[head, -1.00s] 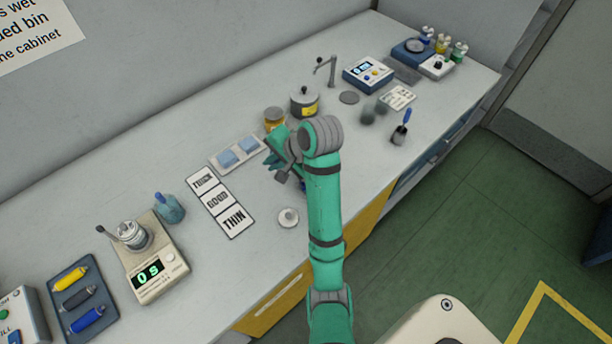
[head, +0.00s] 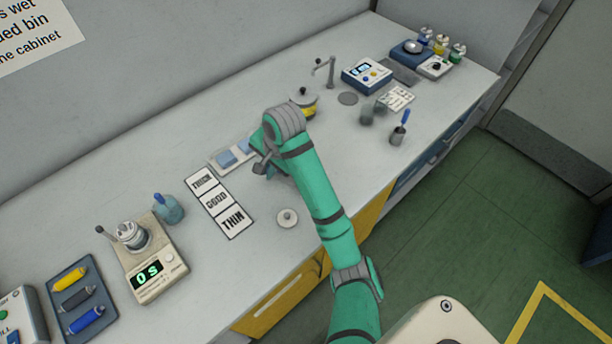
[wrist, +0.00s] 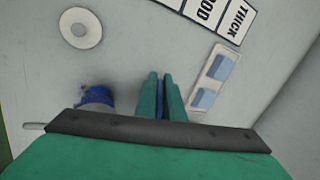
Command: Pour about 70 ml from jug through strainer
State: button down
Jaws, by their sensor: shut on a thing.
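My gripper (wrist: 160,78) is shut on a narrow blue part, which looks like the handle of the jug. A rounded grey body with deep blue in it, apparently the jug (wrist: 97,98), shows beside the fingers in the wrist view, partly cut off by my gripper's housing. In the head view my gripper (head: 264,168) is over the counter by the label card, and my arm hides what it holds. The strainer (head: 131,235) is seated on a cup on the scale (head: 172,270), its handle sticking out to the left. The scale display shows a green 0.
A THICK/GOOD/THIN card (head: 217,203) and a white ring (head: 287,218) lie between scale and gripper. A tray of coloured tools (head: 82,300) is at left; a lidded pot (head: 304,103) stands behind my arm.

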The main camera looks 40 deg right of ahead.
jog(key=shift+w+a+f+g+h+b, duration=0.1)
jog(key=shift+w+f+g+h+b, duration=0.25)
jog(key=shift+g, duration=0.45)
jog(key=shift+w+a+f+g+h+b, duration=0.15)
jog(key=shift+w+f+g, duration=0.25)
jog(key=shift+g, duration=0.4)
jog(key=shift+w+d, duration=0.1)
jog(key=shift+r, duration=0.1)
